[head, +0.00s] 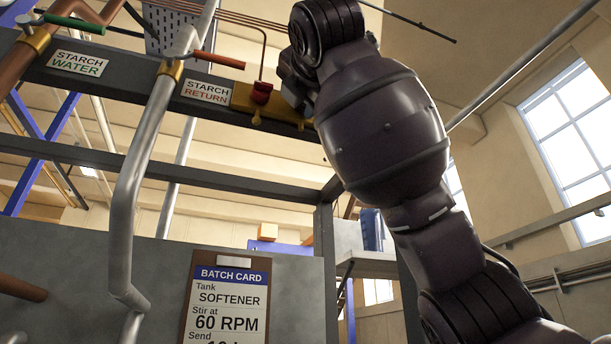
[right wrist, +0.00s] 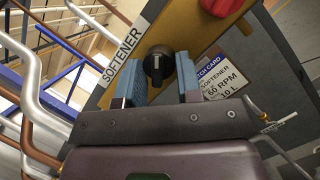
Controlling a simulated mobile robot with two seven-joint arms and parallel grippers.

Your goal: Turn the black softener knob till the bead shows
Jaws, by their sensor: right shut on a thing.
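The black softener knob (right wrist: 157,65) shows in the right wrist view, mounted on a yellow plate (right wrist: 200,33) beside a white SOFTENER label (right wrist: 124,52). A pale mark is on the knob's face. My right gripper (right wrist: 161,70) has its two blue fingers on either side of the knob and is shut on it. I cannot make out a bead. My left gripper is in neither view.
A red knob (head: 262,92) sits on the yellow plate, close to the black one. A batch card (head: 228,300) reading SOFTENER, 60 RPM hangs below. Pipes with a green lever (head: 74,23) and an orange lever (head: 220,60) stand left.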

